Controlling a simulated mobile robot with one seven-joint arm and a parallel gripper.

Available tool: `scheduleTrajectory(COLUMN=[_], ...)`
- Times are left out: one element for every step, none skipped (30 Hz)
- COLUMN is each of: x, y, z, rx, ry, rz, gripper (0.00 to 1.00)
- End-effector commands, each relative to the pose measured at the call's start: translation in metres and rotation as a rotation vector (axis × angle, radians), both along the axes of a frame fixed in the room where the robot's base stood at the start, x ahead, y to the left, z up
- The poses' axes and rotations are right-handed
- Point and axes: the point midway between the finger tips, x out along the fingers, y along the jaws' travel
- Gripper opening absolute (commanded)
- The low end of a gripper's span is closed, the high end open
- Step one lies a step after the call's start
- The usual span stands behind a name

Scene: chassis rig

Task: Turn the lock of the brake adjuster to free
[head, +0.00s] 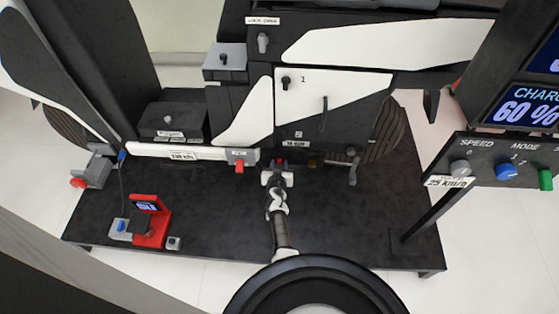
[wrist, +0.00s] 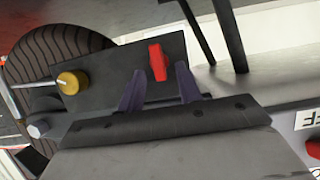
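A dark plate (wrist: 112,72) in the wrist view carries a gold knob (wrist: 71,82) on a thin rod and a red lever (wrist: 157,62), which looks like the lock of the brake adjuster. The red lever stands nearly upright in that picture. My gripper (wrist: 160,88) is open, with one dark finger on each side of the red lever; I see gaps and cannot tell any contact. In the head view my gripper (head: 278,171) is below the vehicle body, its fingers mostly hidden. A bit of red (head: 280,162) and the gold knob (head: 311,163) show beside it.
A grey knob (wrist: 38,129) and a tyre (wrist: 55,50) are at the left in the wrist view. In the head view, a hanging lever (head: 353,168) stands right of my gripper, a red-tabbed white bar (head: 190,152) left.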

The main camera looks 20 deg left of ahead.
Motion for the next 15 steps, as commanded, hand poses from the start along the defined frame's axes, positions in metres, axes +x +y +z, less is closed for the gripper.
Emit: scheduleTrajectory(x=[0.0000, -0.0001, -0.0001, -0.0001, -0.0001, -0.0001, -0.0001, -0.0001, -0.0001, -0.0001, -0.0001, -0.0001, -0.0001, -0.0001, -0.0001], y=[0.0000, 0.0000, 0.0000, 0.0000, 0.0000, 0.0000, 0.0000, 0.0000, 0.0000, 0.0000, 0.0000, 0.0000, 0.0000, 0.0000, 0.0000], z=[-0.0014, -0.0016, -0.0018, -0.0019, -0.0019, -0.0018, -0.0018, -0.0017, -0.0017, -0.0017, -0.0017, -0.0017, -0.0017, -0.0017, -0.0017], rx=[0.000, 0.000, 0.000, 0.000, 0.000, 0.000, 0.000, 0.000, 0.000, 0.000, 0.000, 0.000, 0.000, 0.000, 0.000], ry=[0.000, 0.000, 0.000, 0.000, 0.000, 0.000, 0.000, 0.000, 0.000, 0.000, 0.000, 0.000, 0.000, 0.000, 0.000], rz=[0.000, 0.000, 0.000, 0.000, 0.000, 0.000, 0.000, 0.000, 0.000, 0.000, 0.000, 0.000, 0.000, 0.000, 0.000], gripper=[0.35, 0.35, 0.35, 0.35, 0.35, 0.35, 0.35, 0.35, 0.35, 0.35, 0.35, 0.31, 0.27, 0.23, 0.18])
